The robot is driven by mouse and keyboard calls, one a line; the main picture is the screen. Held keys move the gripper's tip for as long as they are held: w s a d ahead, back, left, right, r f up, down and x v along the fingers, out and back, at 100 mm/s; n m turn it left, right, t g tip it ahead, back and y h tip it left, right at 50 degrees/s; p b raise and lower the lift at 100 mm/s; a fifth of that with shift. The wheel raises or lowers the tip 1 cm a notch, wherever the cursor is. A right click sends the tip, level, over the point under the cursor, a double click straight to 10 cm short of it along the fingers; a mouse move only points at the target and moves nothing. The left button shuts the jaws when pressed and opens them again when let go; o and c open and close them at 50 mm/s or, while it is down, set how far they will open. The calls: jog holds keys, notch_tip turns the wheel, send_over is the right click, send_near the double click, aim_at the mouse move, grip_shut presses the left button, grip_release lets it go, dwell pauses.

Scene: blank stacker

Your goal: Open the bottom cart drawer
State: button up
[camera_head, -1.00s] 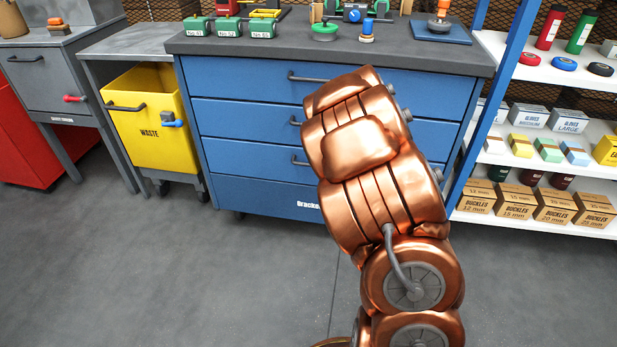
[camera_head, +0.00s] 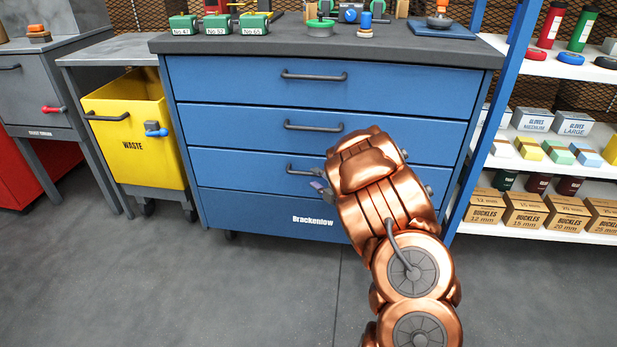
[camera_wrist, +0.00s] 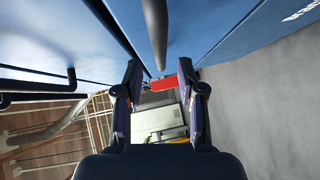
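The blue cart (camera_head: 270,222) has three drawers with dark bar handles above a panel marked Brackenlow. The bottom drawer (camera_head: 235,172) looks shut. Its handle (camera_head: 300,170) shows at the left end; my copper arm hides the right end. My gripper (camera_head: 324,188) is beside this handle, mostly hidden behind my arm. In the wrist view my gripper (camera_wrist: 160,88) is open and empty, its fingers on either side of the view's middle. The bottom drawer's handle (camera_wrist: 156,28) runs down from the top edge toward the gap between the fingertips. Contact cannot be told.
A yellow waste bin (camera_head: 140,130) stands left of the cart under a grey table. A white shelf rack (camera_head: 555,160) with boxes stands at the right. The cart top (camera_head: 400,42) holds green boxes and tools. The grey floor in front is clear.

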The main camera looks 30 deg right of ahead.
aim_at(310, 175)
jog(key=w, duration=0.3)
jog(key=w+b, duration=0.1)
jog(key=shift+w+a+f, duration=0.2)
jog(key=shift+w+f, duration=0.05)
jog(key=shift+f, duration=0.1)
jog(key=shift+c, duration=0.2)
grip_shut()
